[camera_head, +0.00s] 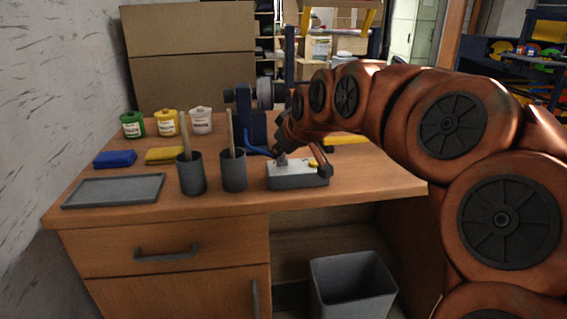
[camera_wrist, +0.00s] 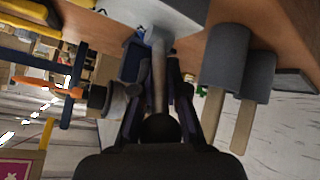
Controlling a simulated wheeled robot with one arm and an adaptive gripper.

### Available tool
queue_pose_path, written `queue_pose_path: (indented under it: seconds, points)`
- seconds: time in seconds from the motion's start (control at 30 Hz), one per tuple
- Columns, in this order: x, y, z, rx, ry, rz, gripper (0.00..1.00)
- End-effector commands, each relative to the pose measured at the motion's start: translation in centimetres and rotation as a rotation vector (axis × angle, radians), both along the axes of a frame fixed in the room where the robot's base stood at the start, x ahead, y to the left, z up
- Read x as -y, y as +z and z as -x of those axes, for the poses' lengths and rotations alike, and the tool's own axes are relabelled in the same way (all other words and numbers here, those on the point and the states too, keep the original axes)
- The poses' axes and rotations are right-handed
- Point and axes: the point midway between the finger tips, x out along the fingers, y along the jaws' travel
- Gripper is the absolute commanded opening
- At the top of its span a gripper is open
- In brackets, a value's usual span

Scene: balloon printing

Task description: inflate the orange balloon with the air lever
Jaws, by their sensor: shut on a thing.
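The air lever unit is a grey box (camera_head: 297,178) at the table's front edge, with a small upright on top. In the wrist view the box (camera_wrist: 165,12) is at the top, and a slim lever (camera_wrist: 158,75) runs from it between my fingers. My gripper (camera_wrist: 158,85) is shut on this lever. In the head view my gripper (camera_head: 283,148) is dark and partly hidden at the box's top left. I cannot pick out the orange balloon with certainty in either view.
A blue machine (camera_head: 253,125) with a grey wheel stands behind. Two grey cups (camera_head: 192,178) (camera_head: 233,175) with sticks stand left of the unit. A grey tray (camera_head: 115,203), blue block (camera_head: 115,159), yellow block (camera_head: 166,155) and several jars are farther left. A bin (camera_head: 353,283) stands below.

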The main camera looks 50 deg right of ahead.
Motion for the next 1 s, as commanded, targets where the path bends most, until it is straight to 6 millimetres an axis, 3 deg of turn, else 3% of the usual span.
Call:
queue_pose_path:
  seconds: [0.87,0.9,1.0]
  points:
    - [-0.28,0.03,-0.14,0.101,0.000,0.076,0.00]
    - [-0.29,0.02,-0.13,0.100,0.000,0.076,0.16]
    - [-0.30,-0.04,-0.14,0.099,0.000,0.075,0.26]
